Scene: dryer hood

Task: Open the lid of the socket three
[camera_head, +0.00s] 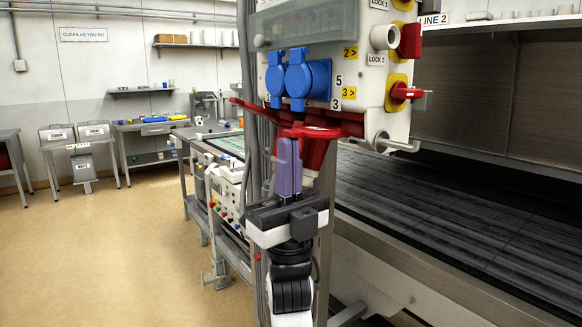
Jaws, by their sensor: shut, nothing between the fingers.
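A white electrical panel (375,75) holds two blue sockets side by side, the left one (274,78) and the right one (308,79). Their blue lids look closed. Yellow "2>" and "3>" labels (349,93) sit right of them, with black "5" and "3" marks. I cannot tell for sure which socket is three. Below hang red sockets; a large red one (317,150) has a round rim facing up-front. My gripper (289,143) points upward with purple fingers shut and empty. Its tips are below the blue sockets, in front of or beside the large red socket; contact is unclear.
A dark conveyor bed (440,215) lies right. Cables and a post run behind my arm. Open floor (110,250) is at the left.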

